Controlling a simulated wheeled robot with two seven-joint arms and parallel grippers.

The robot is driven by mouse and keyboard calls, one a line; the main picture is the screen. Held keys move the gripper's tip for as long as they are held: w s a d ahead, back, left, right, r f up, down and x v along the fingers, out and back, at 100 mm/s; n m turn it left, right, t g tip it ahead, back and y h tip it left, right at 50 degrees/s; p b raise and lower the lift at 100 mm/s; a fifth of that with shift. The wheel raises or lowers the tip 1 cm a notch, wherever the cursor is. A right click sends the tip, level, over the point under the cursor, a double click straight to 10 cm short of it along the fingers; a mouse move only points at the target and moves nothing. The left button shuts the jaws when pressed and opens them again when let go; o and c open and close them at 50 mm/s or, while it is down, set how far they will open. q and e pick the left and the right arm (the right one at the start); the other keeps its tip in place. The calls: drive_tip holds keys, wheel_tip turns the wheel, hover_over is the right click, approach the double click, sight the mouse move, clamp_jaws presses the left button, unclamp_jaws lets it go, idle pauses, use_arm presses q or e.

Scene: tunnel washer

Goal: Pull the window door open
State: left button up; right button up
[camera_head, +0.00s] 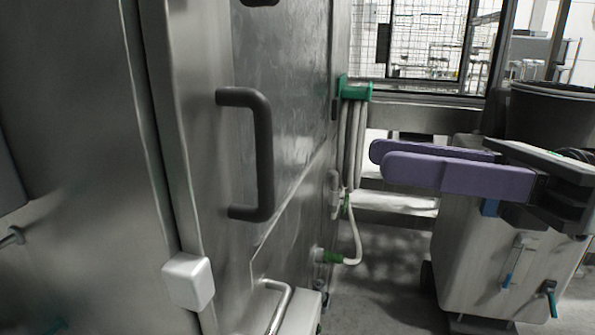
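A steel door panel (295,90) of the washer stands left of centre, seen at a steep angle, and looks closed. A dark grey C-shaped handle (263,155) is fixed upright on it. My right gripper (381,160) has two purple fingers pointing left toward the handle. The fingers look apart with nothing between them, though they partly overlap in this view. A clear gap separates the fingertips from the handle. My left gripper is out of view.
A white block (188,281) sits on the steel edge below the handle. A lower silver handle (278,305) is near the bottom. A hose (352,145) hangs on a green holder beyond the door. A beige cart (475,255) stands on the right.

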drive_tip(key=a+n+h+p, duration=0.1)
drive_tip(key=a+p, duration=0.1)
drive_tip(key=a, duration=0.7)
drive_tip(key=shift+w+a, duration=0.4)
drive_tip(key=shift+f, duration=0.1)
drive_tip(key=c, duration=0.7)
clamp_jaws()
